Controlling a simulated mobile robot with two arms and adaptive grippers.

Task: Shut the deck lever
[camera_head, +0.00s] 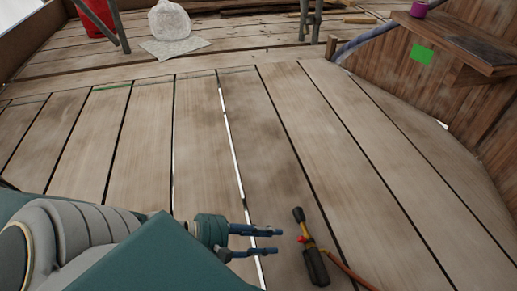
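A black-handled tool (311,255) with a slim dark end, a red knob and a brass-coloured middle lies on the deck planks at the lower centre. An orange-brown hose (350,273) runs from it towards the lower right. I cannot tell whether this is the deck lever, and no other clear lever shows. My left gripper (279,241) comes in from the lower left and points right. Its two dark blue fingers are apart with nothing between them. It is just left of the tool and appears not to touch it. My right gripper is not in view.
A wooden wall with a shelf (455,42) stands at the right, with a purple roll (419,9) on the shelf and a green patch (421,53) below. A white sack (169,20) and a red object (96,17) stand at the back. The middle planks are clear.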

